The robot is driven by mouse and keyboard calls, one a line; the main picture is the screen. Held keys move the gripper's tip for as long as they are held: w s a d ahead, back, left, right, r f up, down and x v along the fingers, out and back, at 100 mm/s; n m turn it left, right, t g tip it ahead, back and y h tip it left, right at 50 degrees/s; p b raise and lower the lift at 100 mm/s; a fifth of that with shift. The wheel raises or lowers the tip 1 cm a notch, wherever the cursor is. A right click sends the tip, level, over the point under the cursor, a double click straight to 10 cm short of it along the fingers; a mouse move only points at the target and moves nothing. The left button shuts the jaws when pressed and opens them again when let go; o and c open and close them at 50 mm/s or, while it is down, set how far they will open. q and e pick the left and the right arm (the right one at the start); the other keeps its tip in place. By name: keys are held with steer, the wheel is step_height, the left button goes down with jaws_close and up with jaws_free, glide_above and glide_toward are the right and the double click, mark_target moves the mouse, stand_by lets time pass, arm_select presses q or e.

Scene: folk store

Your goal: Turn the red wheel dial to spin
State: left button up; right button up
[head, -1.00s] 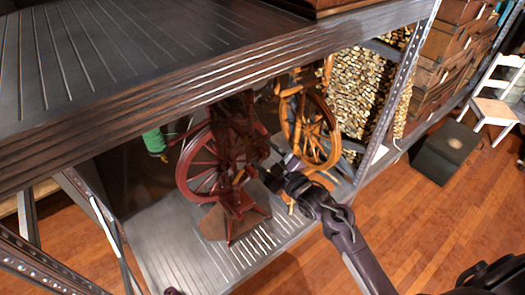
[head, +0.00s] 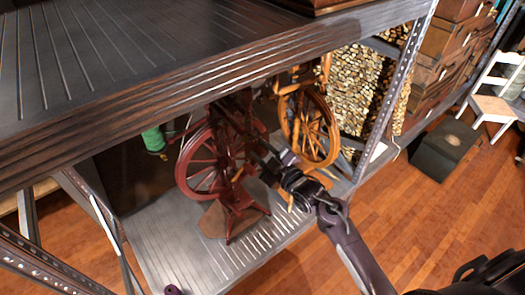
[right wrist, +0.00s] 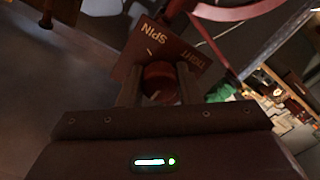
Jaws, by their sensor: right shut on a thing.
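The red spinning wheel (head: 205,160) stands upright on the lower metal shelf. In the right wrist view its dark red panel (right wrist: 190,58) reads SPIN on the left and TIGHT on the right. The round red dial (right wrist: 158,78) sits on this panel between my right fingers, which are shut on it. A pale mark shows on the dial's near side. In the head view my right gripper (head: 268,163) reaches in from the right to the wheel's right side, and the dial is hidden there. My left gripper is not clearly seen.
A lighter wooden spinning wheel (head: 309,130) stands close behind my right gripper. The upper shelf (head: 120,75) overhangs both wheels. A green spool (head: 153,140) is at the left. A metal post (head: 385,115) stands at the right. The wooden floor (head: 420,235) is open in front.

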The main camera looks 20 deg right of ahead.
steer(key=m+p, duration=0.1)
steer(key=m, duration=0.1)
steer(key=shift+m, duration=0.4)
steer(key=m+p, duration=0.1)
steer(key=m, duration=0.2)
steer(key=shift+m+p, duration=0.4)
steer(key=m+p, duration=0.3)
steer(key=m, duration=0.4)
steer(key=m+p, duration=0.1)
steer(key=m, duration=0.3)
steer(key=shift+d+m+p, duration=0.1)
steer(key=shift+m+p, duration=0.3)
steer(key=m+p, duration=0.2)
steer(key=m, duration=0.3)
steer(key=shift+f, duration=0.1)
steer(key=o, duration=1)
